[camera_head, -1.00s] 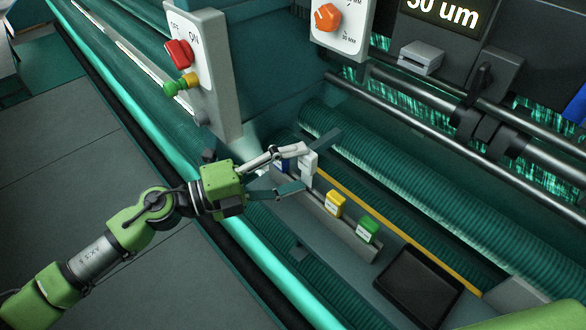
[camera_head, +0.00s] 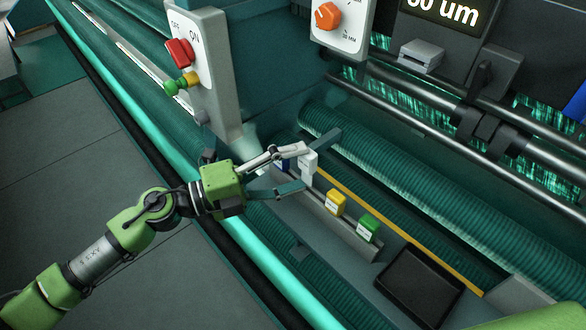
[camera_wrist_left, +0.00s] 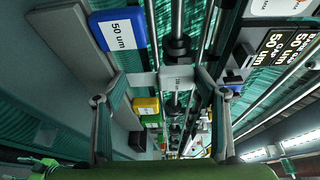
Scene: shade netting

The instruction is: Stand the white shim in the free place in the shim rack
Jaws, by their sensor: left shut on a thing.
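My left gripper (camera_head: 306,168) is shut on the white shim (camera_head: 309,164), which it holds roughly upright. The shim also shows between the fingers in the left wrist view (camera_wrist_left: 175,78). In the head view it appears over the shim rack (camera_head: 350,242), between the blue shim (camera_head: 284,164) and the yellow shim (camera_head: 335,203). The gripper partly hides the blue shim and that part of the rack. I cannot tell whether the white shim's lower end touches the rack. The green shim (camera_head: 368,228) stands beyond the yellow one. My right gripper is not in view.
An empty dark tray (camera_head: 419,284) lies past the green end of the rack. A grey switch panel (camera_head: 211,75) stands behind my gripper. A ribbed roller (camera_head: 400,185) and metal rails run along the rack's far side.

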